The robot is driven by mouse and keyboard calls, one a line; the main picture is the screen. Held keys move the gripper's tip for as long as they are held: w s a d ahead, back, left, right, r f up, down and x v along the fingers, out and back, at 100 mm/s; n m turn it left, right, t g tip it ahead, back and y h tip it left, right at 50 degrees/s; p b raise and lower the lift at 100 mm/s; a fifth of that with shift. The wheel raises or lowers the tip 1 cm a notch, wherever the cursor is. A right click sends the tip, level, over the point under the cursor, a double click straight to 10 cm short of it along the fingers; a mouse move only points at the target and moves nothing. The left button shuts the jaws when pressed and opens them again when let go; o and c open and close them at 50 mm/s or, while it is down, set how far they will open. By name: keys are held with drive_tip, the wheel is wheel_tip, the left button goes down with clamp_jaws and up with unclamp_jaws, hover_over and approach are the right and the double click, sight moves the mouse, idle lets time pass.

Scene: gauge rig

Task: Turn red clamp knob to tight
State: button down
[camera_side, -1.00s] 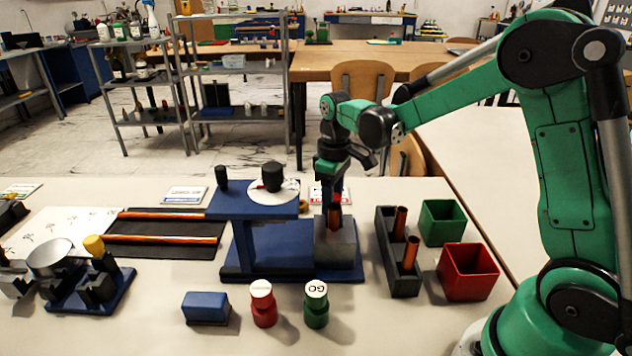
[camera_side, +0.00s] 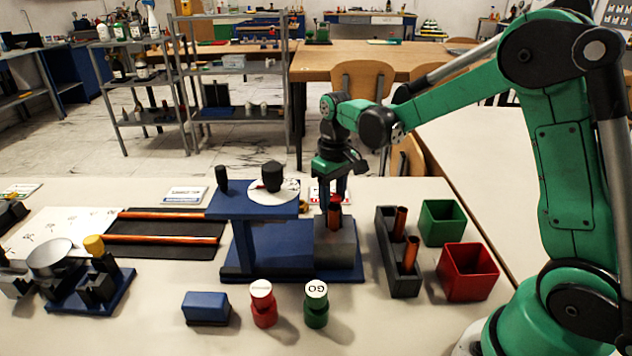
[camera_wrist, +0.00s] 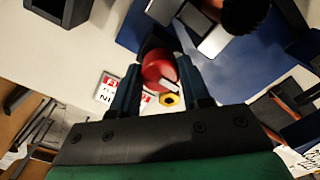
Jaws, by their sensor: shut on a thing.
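The red clamp knob (camera_wrist: 158,68) shows in the wrist view, round, with a pale bar across its lower right side. My gripper (camera_wrist: 160,75) has one dark finger on each side of it and is shut on it. In the side view my gripper (camera_side: 334,198) points down over the grey block (camera_side: 336,245) at the right of the blue gauge stand (camera_side: 262,200).
A dark rack (camera_side: 404,284) with copper rods, a green bin (camera_side: 442,222) and a red bin (camera_side: 467,272) stand to the right. Red (camera_side: 263,304) and green (camera_side: 316,304) gauges and a blue block (camera_side: 206,308) stand in front. The stand's raised plate is close on the left.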

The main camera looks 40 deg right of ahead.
sight(333, 196)
drive_tip(key=c, duration=0.7)
unclamp_jaws()
drive_tip(key=shift+r, duration=2.85)
